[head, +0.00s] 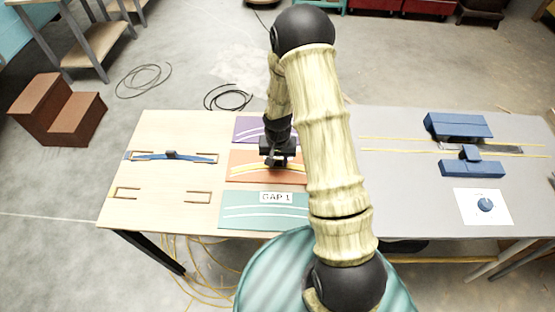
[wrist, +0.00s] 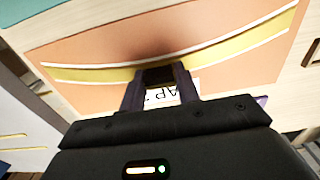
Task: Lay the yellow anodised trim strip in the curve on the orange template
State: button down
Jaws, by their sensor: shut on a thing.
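The orange template (head: 240,172) lies on the pale wood bench between the purple and teal templates; in the wrist view it fills the upper middle (wrist: 110,45). A curved yellow strip (wrist: 225,47) runs along it between two white curved lines, and also shows in the head view (head: 245,174). My gripper (head: 276,162) is over the template, with its fingertips (wrist: 160,75) shut at the strip's middle. The fingers hide that part of the strip. Whether the strip rests fully on the template or sits slightly above it, I cannot tell.
A purple template (head: 247,128) lies behind and a teal template (head: 235,212) with a "GAP 1" card (head: 276,198) in front. A blue tool (head: 172,155) is at left. Blue blocks (head: 458,126) and long yellow strips (head: 400,151) are on the grey table at right.

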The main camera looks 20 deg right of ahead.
jog(key=c, duration=0.9)
grip_release()
jog(key=shift+c, duration=0.2)
jog(key=shift+r, duration=0.1)
notch_tip(320, 180, up, 17)
jog(key=b, duration=0.2)
jog(key=shift+r, duration=0.1)
jog(key=s+r+n+t, duration=0.1)
jog(key=s, duration=0.6)
jog(key=s+r+n+t, duration=0.1)
jog(key=s+r+n, duration=0.1)
jog(key=s, duration=0.5)
jog(key=shift+s+r+n, duration=0.15)
jog(key=shift+r+n, duration=0.1)
jog(key=shift+n, duration=0.05)
